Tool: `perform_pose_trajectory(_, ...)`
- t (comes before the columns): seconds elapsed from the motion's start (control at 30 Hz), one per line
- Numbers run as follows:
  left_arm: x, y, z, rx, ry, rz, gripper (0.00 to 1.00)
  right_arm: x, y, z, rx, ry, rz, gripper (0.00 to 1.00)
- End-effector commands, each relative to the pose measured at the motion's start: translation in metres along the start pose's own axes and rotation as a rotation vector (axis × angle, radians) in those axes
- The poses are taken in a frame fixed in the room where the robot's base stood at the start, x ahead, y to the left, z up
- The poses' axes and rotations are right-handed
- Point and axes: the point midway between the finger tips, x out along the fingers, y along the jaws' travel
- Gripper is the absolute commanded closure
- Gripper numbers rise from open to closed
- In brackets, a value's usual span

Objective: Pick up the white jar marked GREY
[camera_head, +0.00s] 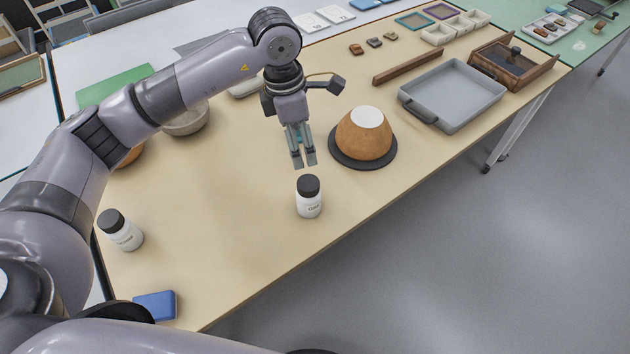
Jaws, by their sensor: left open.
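A white jar with a black lid (309,198) stands upright near the front edge of the tan table. Its label shows small dark writing that looks like "GREY", but it is too small to be sure. A second white jar with a black lid (121,231) stands at the left, its label not readable. My left gripper (305,162) is open and empty, pointing down. In the picture it is just above the middle jar's lid, apart from it. My right gripper is not in view.
A brown bowl-shaped vessel with a white top (364,134) sits on a dark round base right of the gripper. A grey tray (455,92) lies farther right, a blue block (155,305) at the front left. The table (235,225) is clear between the jars.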

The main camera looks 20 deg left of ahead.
Motion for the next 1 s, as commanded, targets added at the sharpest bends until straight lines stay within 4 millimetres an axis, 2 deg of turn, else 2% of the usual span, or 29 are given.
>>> perform_pose_trajectory(0.17, 0.024, -0.002, -0.001, 0.0, 0.005, -0.007, 0.26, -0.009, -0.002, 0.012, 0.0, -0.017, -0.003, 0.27)
perform_pose_trajectory(0.3, 0.054, -0.002, -0.001, -0.002, 0.005, -0.007, 0.26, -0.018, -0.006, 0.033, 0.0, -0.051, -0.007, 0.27)
perform_pose_trajectory(0.43, 0.082, -0.003, 0.0, 0.0, 0.003, -0.007, 0.26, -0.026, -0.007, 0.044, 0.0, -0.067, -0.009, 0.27)
perform_pose_trajectory(0.6, 0.11, -0.003, 0.0, 0.001, 0.002, -0.005, 0.26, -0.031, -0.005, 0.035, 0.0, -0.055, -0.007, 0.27)
perform_pose_trajectory(0.8, 0.123, -0.003, 0.0, 0.0, 0.001, -0.003, 0.26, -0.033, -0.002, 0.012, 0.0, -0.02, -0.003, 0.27)
perform_pose_trajectory(1.0, 0.149, -0.01, -0.001, 0.0, 0.003, -0.007, 0.26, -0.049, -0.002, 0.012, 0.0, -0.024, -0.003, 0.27)
